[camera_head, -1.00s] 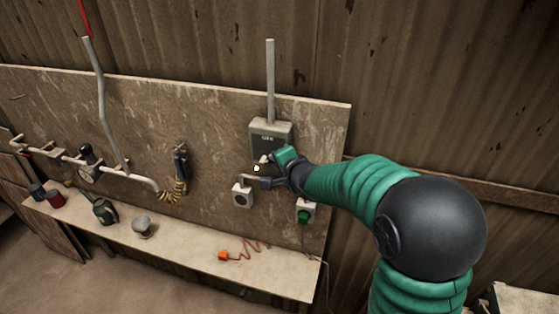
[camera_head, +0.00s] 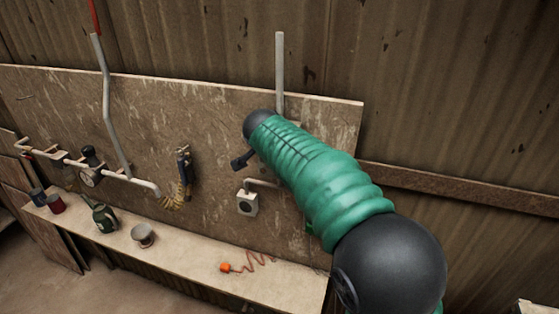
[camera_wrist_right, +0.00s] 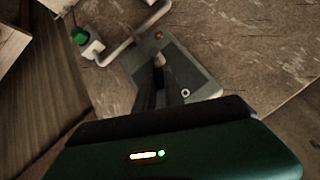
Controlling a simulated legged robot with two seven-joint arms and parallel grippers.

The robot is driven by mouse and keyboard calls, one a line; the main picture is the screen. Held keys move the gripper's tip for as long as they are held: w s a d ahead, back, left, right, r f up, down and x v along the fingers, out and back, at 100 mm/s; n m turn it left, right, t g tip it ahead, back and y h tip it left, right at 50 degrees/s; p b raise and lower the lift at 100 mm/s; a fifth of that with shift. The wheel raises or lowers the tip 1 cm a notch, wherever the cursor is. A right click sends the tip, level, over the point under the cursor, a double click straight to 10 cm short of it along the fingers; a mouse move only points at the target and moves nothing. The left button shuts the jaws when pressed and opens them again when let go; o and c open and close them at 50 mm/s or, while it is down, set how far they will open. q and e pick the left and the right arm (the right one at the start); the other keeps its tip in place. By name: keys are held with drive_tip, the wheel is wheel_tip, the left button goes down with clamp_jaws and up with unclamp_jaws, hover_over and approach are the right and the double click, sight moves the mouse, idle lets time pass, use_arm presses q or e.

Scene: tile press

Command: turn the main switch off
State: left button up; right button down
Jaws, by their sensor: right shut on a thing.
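The main switch's grey box (camera_wrist_right: 203,84) is on the wall board and shows tilted in the wrist view. A pale lever end (camera_wrist_right: 159,60) stands out from its face. My right gripper (camera_wrist_right: 159,72) is at the box front, with its dark fingers shut on this lever. In the head view my green right arm covers the box and the lever, and only a dark part of the right gripper (camera_head: 242,161) shows at the left of the arm. My left gripper is not in view.
A pale outlet box (camera_head: 246,203) with a bent pipe is below my arm. A green button (camera_wrist_right: 80,36) shows in the wrist view.

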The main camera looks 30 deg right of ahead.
drive_tip(key=w+a+n+g+h+p, duration=0.1)
drive_tip(key=a+n+g+h+p, duration=0.1)
drive_tip(key=g+p, duration=0.1)
drive_tip(key=shift+w+f, duration=0.1)
drive_tip(key=shift+w, duration=0.25)
drive_tip(key=shift+h, duration=0.3)
drive_tip(key=c, duration=1.6)
unclamp_jaws()
drive_tip(key=shift+w, duration=0.1)
drive_tip(key=shift+o, duration=0.8)
drive_tip(key=shift+w+d, duration=0.1)
drive_tip(key=shift+w, duration=0.1)
